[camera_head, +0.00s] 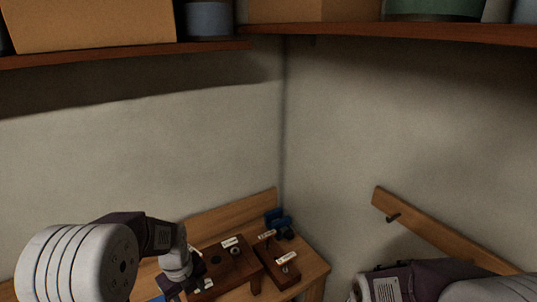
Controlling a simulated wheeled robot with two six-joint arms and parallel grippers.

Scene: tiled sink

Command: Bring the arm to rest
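My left arm comes in from the lower left, and its gripper (183,289) points down at the left part of a wooden bench. It is small, dark and partly cut by the frame, so its finger opening cannot be told. My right arm shows at the lower right edge; its gripper is out of the picture.
On the bench (316,270) stand brown wooden blocks (228,268) with small white labels and metal parts, and a blue item (275,217) at the back corner. A peg rail (440,235) hangs on the right wall. Shelves (120,54) with boxes run above; the wall between is bare.

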